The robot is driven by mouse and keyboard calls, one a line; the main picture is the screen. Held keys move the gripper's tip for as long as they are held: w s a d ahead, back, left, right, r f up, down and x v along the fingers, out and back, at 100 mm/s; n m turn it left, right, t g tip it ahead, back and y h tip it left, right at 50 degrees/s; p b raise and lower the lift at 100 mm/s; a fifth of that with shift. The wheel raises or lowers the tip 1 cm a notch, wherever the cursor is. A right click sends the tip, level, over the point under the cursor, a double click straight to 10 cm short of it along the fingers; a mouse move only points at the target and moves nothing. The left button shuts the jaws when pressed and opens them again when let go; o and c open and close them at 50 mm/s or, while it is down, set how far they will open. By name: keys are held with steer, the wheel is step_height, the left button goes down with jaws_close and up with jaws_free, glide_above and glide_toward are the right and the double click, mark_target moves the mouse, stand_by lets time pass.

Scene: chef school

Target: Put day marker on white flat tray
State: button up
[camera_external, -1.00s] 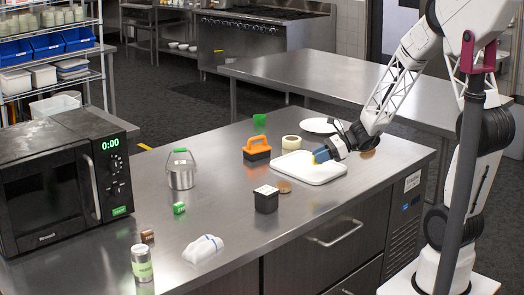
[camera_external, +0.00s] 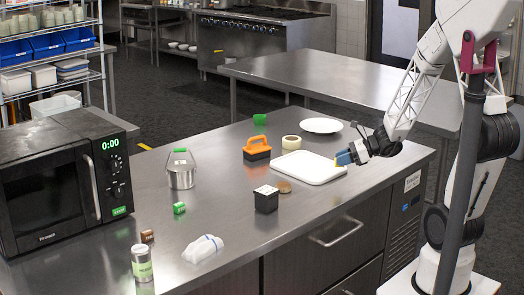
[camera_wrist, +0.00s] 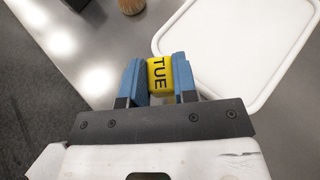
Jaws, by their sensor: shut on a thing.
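The day marker (camera_wrist: 159,77) is a yellow block lettered "TUE". My gripper (camera_wrist: 158,72) is shut on it, with a blue finger on each side. In the external view my gripper (camera_external: 345,158) is at the right edge of the white flat tray (camera_external: 306,169), and the marker is mostly hidden by the fingers there. In the wrist view the tray (camera_wrist: 225,45) lies up and to the right of the marker, its rim close beside the right finger. The marker looks held above the counter; the exact height is unclear. The tray is empty.
The counter's front edge is near.

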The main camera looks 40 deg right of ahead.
glide_above(311, 166)
steer(key=shift+w+f, duration=0.15)
steer(key=shift+f, duration=0.6)
stand_by(0.4)
steer(key=shift+f, duration=1.75)
steer(key=shift+f, duration=0.1)
steer(key=o, duration=0.9)
steer(key=shift+d, duration=0.1)
